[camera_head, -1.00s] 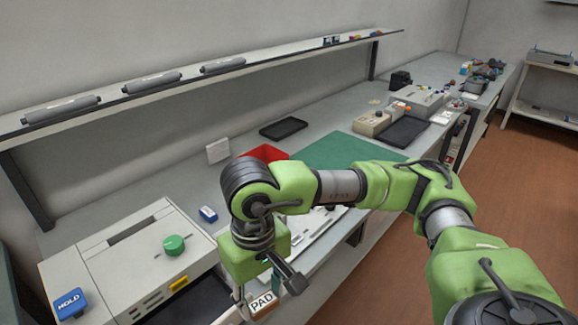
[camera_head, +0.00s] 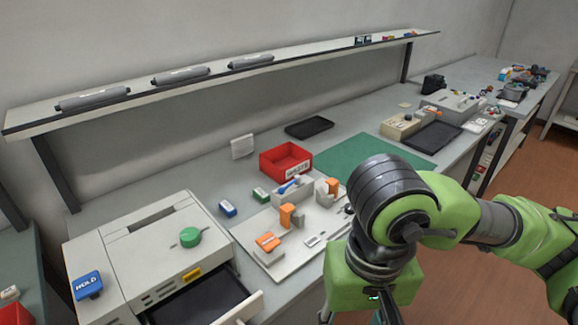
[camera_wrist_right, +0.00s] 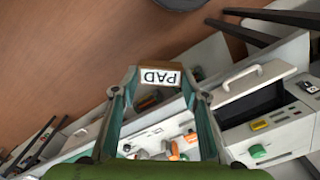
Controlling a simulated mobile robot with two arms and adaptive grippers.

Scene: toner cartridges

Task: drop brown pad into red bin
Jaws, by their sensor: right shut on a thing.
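The brown pad (camera_wrist_right: 160,68) has a white label reading PAD and shows in the right wrist view. My right gripper (camera_wrist_right: 160,78) is shut on it, one finger at each end. In the head view the gripper's fingers and the pad are cut off by the bottom edge, in front of the bench. The red bin (camera_head: 271,171) stands open on the bench behind the white fixture board, with a white label on its front. It is farther back and to the left of my right arm. My left gripper is not in view.
A white board (camera_head: 262,252) with orange clamps lies in front of the bin. A printer-like box (camera_head: 140,250) with an open drawer (camera_head: 245,306) is at the left. A green mat (camera_head: 360,160) is clear right of the bin. The shelf (camera_head: 220,85) overhangs the back.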

